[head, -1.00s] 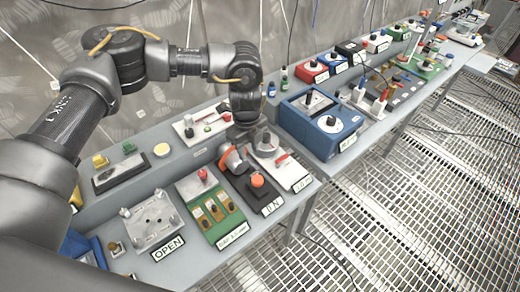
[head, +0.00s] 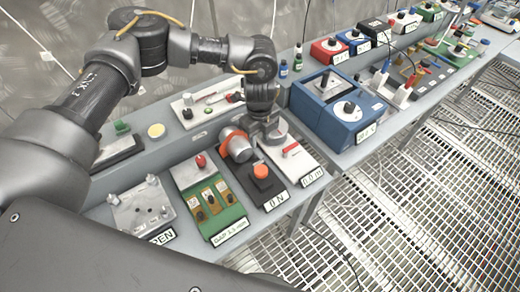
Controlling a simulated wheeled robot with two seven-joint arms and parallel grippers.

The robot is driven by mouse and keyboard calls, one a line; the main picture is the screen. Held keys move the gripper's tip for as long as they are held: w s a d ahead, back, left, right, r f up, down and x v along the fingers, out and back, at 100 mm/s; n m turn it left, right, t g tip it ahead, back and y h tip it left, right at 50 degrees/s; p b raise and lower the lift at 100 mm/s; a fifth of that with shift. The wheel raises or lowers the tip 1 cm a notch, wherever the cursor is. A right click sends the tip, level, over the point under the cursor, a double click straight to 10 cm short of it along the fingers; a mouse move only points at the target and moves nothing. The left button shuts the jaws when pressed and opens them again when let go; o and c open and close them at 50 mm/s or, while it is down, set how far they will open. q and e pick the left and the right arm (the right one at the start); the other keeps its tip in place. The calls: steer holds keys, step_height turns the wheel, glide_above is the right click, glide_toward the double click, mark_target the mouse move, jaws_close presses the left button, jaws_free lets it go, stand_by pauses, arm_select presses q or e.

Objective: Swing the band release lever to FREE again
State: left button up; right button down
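A black box with an orange button (head: 260,171) and a "0 N" label stands on the bench. Behind its left side is a grey cylinder with an orange band (head: 237,145). To its right, a pale plate (head: 303,165) carries a red-handled lever (head: 291,150) and a grey round part (head: 277,131). I cannot tell which part is the band release lever, and no FREE marking is readable. My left gripper (head: 264,134) points down between the banded cylinder and the grey round part. Its fingertips are dark and small, so their opening and any contact are unclear. My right gripper is not in view.
A green clamp panel (head: 210,198) and a grey fixture plate (head: 142,208) lie to the left. A blue box with dials (head: 338,110) stands to the right. A white panel (head: 208,107) lies behind my gripper. Grated floor is open in front of the bench.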

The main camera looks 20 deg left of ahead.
mark_target(260, 155)
arm_select(q)
step_height(260, 155, down, 8)
steer(key=shift+w+p, duration=0.1)
steer(key=shift+p, duration=0.7)
jaws_close()
